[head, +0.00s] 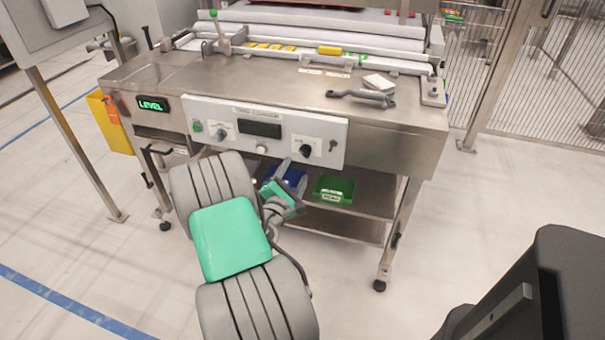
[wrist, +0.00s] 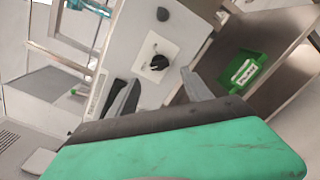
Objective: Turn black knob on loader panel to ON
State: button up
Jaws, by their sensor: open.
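The loader panel (head: 228,112) is a light grey plate on the front of the steel machine, and it also shows in the wrist view (wrist: 125,55). The black knob (head: 305,151) is on a pale square plate at the panel's right side. In the wrist view the black knob (wrist: 158,62) appears beyond and between my open fingers. My gripper (wrist: 161,79) is open and empty, facing the panel. In the head view, my gripper is partly hidden by my arm, just below and left of the knob. ON lettering is too small to read.
The panel also has a dark display (head: 260,129), a green button (head: 197,126) and another knob (head: 219,134). A lit LEVEL sign (head: 152,104) is at left. A green bin (head: 334,189) and a partly hidden blue bin (head: 292,176) are on the lower shelf. A wrench-like tool (head: 361,97) lies on top.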

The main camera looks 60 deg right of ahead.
aim_at(304, 154)
jog(key=shift+n, duration=0.3)
jog(key=d, duration=0.5)
jog(key=w+d+p, duration=0.1)
jog(key=d, duration=0.1)
jog(key=shift+d, duration=0.4)
jog(key=shift+c, duration=0.4)
grip_shut()
jog(key=shift+d, duration=0.1)
